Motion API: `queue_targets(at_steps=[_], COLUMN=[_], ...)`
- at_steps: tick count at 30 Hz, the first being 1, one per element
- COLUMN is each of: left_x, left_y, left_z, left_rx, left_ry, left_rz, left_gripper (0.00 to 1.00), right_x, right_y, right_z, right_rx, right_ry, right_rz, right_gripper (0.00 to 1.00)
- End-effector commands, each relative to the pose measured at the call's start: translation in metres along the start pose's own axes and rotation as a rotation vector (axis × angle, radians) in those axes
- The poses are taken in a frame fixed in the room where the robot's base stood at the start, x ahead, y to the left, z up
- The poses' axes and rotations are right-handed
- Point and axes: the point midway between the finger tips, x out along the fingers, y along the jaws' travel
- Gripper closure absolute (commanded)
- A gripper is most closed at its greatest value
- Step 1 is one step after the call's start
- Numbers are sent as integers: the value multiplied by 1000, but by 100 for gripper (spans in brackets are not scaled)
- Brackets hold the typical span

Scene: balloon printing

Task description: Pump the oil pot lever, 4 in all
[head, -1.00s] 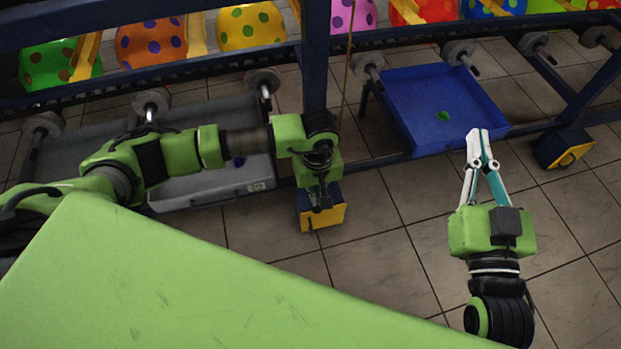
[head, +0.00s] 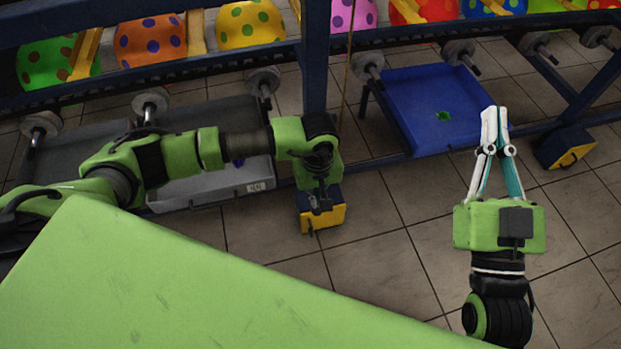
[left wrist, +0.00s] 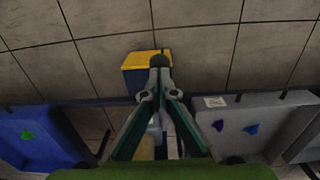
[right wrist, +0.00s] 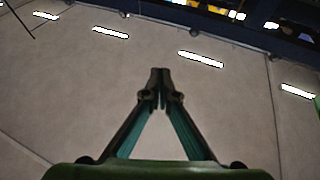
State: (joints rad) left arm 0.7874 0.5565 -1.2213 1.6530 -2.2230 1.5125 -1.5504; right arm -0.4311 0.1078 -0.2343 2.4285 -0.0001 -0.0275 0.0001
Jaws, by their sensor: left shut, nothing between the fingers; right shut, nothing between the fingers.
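A blue-and-yellow box (head: 335,216) stands on the floor by a rack post; it also shows in the left wrist view (left wrist: 136,79). I cannot tell whether it is the oil pot, and I make out no lever for certain. My left gripper (head: 320,206) points down over this box, shut and empty; in the left wrist view its closed tips (left wrist: 160,62) overlap the box's yellow top. Contact cannot be told. My right gripper (head: 495,110) is shut and empty, held out in front of the blue tray; its tips (right wrist: 160,72) show against bare floor in the right wrist view.
A blue tray (head: 405,90) holds a green piece (head: 443,116). A grey tray (head: 215,185) lies behind my left arm. A second blue-and-yellow box (head: 568,147) stands at right. Spotted balloons (head: 250,26) line the dark rack. The tiled floor between my arms is clear.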

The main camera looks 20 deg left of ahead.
Motion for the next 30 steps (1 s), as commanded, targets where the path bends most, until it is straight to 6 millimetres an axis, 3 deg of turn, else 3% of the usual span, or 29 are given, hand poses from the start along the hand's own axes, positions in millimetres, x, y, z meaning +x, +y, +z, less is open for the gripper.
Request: queue_targets(at_steps=[20,30], left_x=[8,5], left_y=[-1,-1], left_z=[-1,-1], left_rx=[-1,-1], left_ry=[1,1], left_rz=[-1,-2], left_gripper=[100,100], right_x=[-4,-2], right_y=[-4,-3], right_z=[-32,-30], right_rx=[7,6], right_ry=[157,134], right_rz=[-6,-5], right_gripper=[100,100])
